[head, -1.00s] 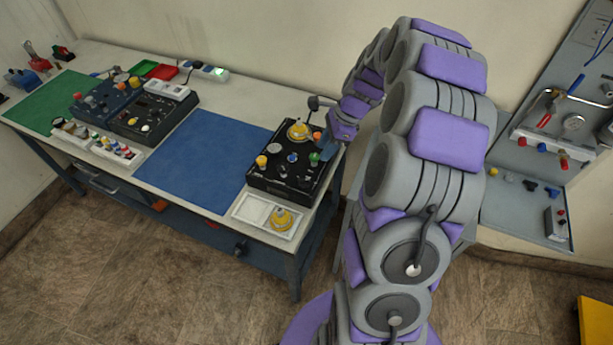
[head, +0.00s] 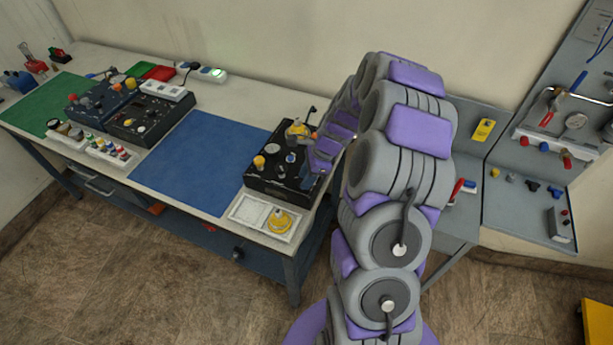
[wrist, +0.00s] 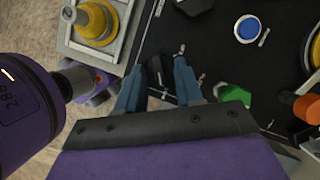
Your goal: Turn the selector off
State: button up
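The black trainer box (head: 262,181) stands at the right end of the table, with several knobs on top. A green knob (wrist: 234,95) lies just right of the right finger. A black knob (wrist: 194,6) and a blue button (wrist: 248,28) are farther up the panel. I cannot tell which control is the selector.
A white tray (head: 245,220) with a yellow knob (head: 279,220) sits at the box's front. In the wrist view, an orange knob (wrist: 306,107) stands at the right. A blue mat (head: 195,170) left of the box is clear. A grey pegboard bench (head: 510,215) is at the right.

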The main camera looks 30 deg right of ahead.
jog(key=shift+c, duration=0.3)
grip_shut()
